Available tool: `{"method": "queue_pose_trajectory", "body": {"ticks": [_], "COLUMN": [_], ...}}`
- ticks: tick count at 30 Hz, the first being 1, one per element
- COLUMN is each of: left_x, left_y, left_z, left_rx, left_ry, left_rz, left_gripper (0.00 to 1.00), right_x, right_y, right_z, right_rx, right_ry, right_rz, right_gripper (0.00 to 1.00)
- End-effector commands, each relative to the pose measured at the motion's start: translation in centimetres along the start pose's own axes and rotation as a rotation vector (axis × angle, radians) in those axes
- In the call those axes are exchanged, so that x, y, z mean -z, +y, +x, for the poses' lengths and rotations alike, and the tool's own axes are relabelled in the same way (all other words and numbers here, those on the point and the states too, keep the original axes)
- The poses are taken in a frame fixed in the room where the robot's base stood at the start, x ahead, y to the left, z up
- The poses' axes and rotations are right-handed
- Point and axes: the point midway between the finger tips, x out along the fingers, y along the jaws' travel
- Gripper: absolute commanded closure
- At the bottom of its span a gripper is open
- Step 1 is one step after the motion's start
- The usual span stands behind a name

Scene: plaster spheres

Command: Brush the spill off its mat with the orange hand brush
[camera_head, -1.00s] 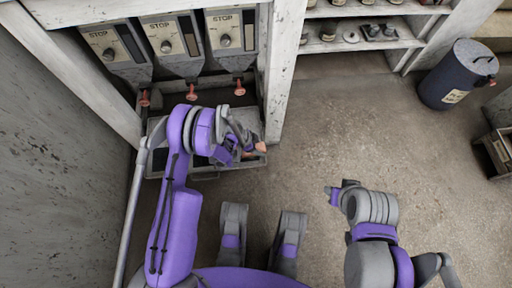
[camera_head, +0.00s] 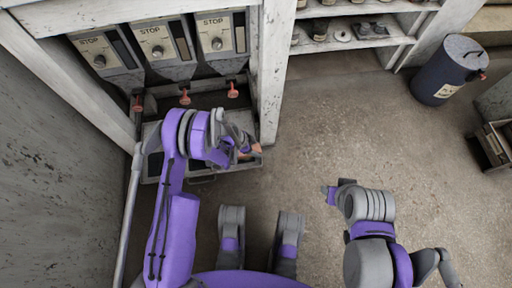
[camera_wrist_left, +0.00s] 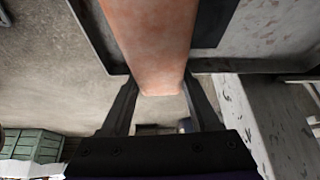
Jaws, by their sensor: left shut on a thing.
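The orange hand brush (camera_head: 256,149) shows only as a small orange-pink piece beside my left gripper (camera_head: 244,149) in the head view. In the left wrist view its smooth orange handle (camera_wrist_left: 150,45) runs between the two dark fingers of my left gripper (camera_wrist_left: 160,88), which is shut on it. The gripper is over the right part of a grey tray (camera_head: 205,174). A dark mat (camera_head: 151,166) shows in part at the tray's left, and a dark patch shows beside the handle in the wrist view. I cannot make out the spill. My right gripper (camera_head: 330,194) is over open floor, its fingers unclear.
Several dispensers marked STOP, with red knobs (camera_head: 185,96), stand behind the tray. A white post (camera_head: 271,75) rises at its right, and a grey wall (camera_head: 50,150) is at the left. A dark blue bin (camera_head: 440,75) stands far right. The floor between is clear.

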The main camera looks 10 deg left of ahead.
Motion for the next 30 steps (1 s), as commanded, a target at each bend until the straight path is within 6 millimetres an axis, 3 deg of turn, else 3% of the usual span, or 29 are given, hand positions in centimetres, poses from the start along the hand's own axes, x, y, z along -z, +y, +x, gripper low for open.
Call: {"method": "queue_pose_trajectory", "body": {"ticks": [19,30], "left_x": [-2.1,-0.8], "left_y": [0.1,0.1], "left_z": [-0.7,-0.1], "left_rx": [-0.003,-0.004], "left_ry": [0.002,0.002], "left_rz": [0.0,0.001], "left_gripper": [1.0,1.0], "right_x": [0.0,0.0], "right_y": [0.0,0.0], "right_z": [0.0,0.0], "right_rx": [0.0,0.0], "right_ry": [0.0,0.0], "right_rz": [0.0,0.0], "right_gripper": [0.58,0.58]}}
